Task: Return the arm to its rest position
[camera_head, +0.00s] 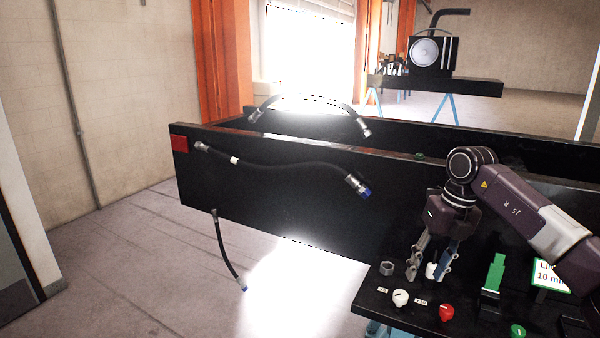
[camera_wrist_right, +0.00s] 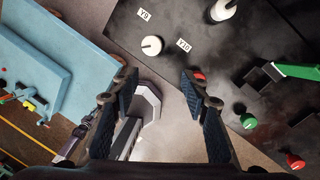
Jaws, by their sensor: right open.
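My right arm (camera_head: 530,205) reaches in from the right in the head view. Its gripper (camera_head: 430,270) points down over the black bench (camera_head: 385,310), with its fingers spread around empty space as far as I can tell. A white cap (camera_head: 432,271) shows behind the fingers; contact with it cannot be told. In the right wrist view the gripper (camera_wrist_right: 160,78) has its two fingers well apart, with nothing between the tips. A white cap (camera_wrist_right: 152,46) on the bench lies just beyond them. My left gripper is not seen.
The bench carries a grey nut (camera_head: 387,268), a white cap (camera_head: 400,298), a red cap (camera_head: 446,312), a green block (camera_head: 495,272) and a sign (camera_head: 549,274). Behind stands a black frame (camera_head: 255,185) with a hose (camera_head: 280,166) along its side. Another hose (camera_head: 228,255) hangs lower left.

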